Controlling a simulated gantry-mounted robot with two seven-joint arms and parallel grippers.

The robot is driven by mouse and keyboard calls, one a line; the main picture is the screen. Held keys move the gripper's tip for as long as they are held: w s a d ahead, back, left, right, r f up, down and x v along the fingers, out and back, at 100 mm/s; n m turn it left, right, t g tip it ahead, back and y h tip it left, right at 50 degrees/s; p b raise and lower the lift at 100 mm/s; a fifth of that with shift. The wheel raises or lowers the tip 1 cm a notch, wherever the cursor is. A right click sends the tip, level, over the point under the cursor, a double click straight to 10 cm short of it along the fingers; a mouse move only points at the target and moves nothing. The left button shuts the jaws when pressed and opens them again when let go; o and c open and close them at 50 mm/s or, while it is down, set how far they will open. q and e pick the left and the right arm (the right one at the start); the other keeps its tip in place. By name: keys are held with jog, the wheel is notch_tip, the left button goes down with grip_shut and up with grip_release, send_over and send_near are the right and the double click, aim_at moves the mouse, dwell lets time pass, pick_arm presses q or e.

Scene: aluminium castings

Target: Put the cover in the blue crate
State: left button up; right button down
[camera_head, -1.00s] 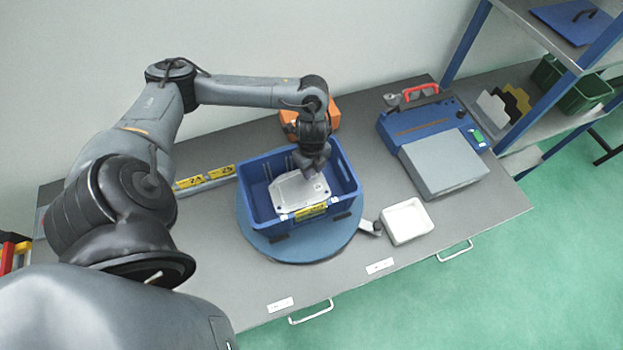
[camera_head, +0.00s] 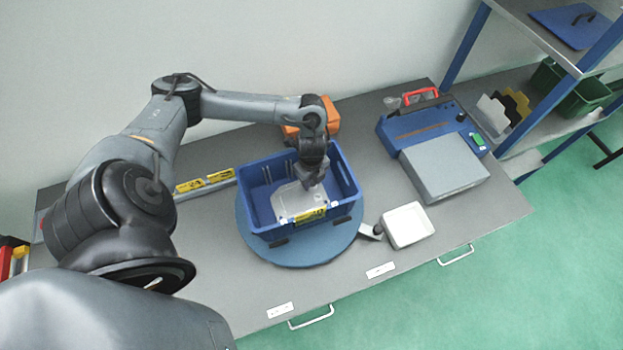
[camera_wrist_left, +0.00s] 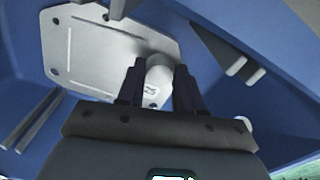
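The cover is a pale metal plate with rounded corners and small holes (camera_head: 300,200). It lies inside the blue crate (camera_head: 262,226), low between the walls, and in the left wrist view the cover (camera_wrist_left: 90,55) fills the upper left. My left gripper (camera_head: 312,184) reaches down into the crate over the cover's far right part. In the left wrist view its two dark fingers (camera_wrist_left: 159,88) stand close against both sides of a round pale boss on the cover. Whether the cover touches the crate floor is hidden. My right gripper is not in view.
The crate stands on a round blue turntable (camera_head: 300,256). A white tray (camera_head: 408,226) lies to its right, with a blue and grey machine (camera_head: 440,160) behind. An orange object (camera_head: 328,117) is behind the crate. The front of the grey table is mostly clear.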

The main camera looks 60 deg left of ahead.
pick_arm(q)
jog(key=o, duration=0.3)
jog(key=shift+r, duration=0.6)
notch_tip(320, 180, up, 11)
jog(key=p, duration=0.4)
